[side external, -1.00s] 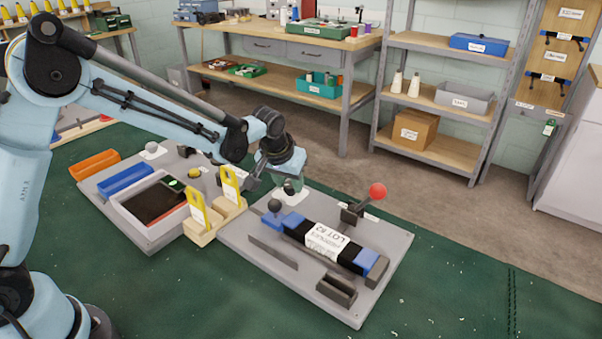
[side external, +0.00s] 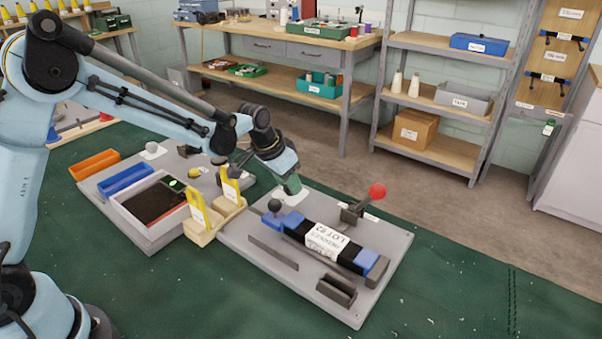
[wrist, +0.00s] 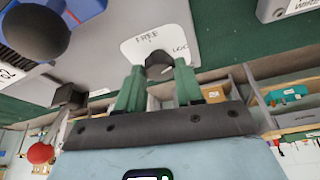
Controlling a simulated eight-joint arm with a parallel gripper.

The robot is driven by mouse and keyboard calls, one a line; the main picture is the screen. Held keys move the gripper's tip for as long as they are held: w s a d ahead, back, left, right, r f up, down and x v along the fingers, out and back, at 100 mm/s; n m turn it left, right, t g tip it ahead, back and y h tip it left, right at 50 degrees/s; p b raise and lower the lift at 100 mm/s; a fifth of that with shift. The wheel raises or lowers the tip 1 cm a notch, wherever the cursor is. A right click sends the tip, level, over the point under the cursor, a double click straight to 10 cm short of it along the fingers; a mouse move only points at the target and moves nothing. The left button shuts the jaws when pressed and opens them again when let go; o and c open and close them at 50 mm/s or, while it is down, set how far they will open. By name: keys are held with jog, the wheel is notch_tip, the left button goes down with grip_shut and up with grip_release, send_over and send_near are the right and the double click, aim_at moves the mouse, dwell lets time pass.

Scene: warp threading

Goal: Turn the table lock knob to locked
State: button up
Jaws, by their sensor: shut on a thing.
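The table lock knob (wrist: 158,66) is a small dark piece on a white label plate (wrist: 150,42) marked FREE and, partly covered, what looks like LOCK. My gripper (wrist: 159,72) has its two green fingers on either side of the knob, shut on it. In the side external view my gripper (side external: 293,187) reaches down to the back left corner of the grey base plate (side external: 235,239), and its green fingers hide the knob. I cannot tell which word the knob points to.
A black ball knob (side external: 275,205) and a red ball lever (side external: 377,191) stand close by on the plate. A black-and-blue bar marked LOT 52 (side external: 325,241) lies along it. Yellow-tagged wooden blocks (side external: 230,204) stand to the left.

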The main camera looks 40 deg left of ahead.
jog(key=o, duration=1)
jog(key=shift+o, duration=0.2)
jog(key=d+v, duration=0.1)
jog(key=v, duration=1.1)
jog(key=shift+a, duration=0.45)
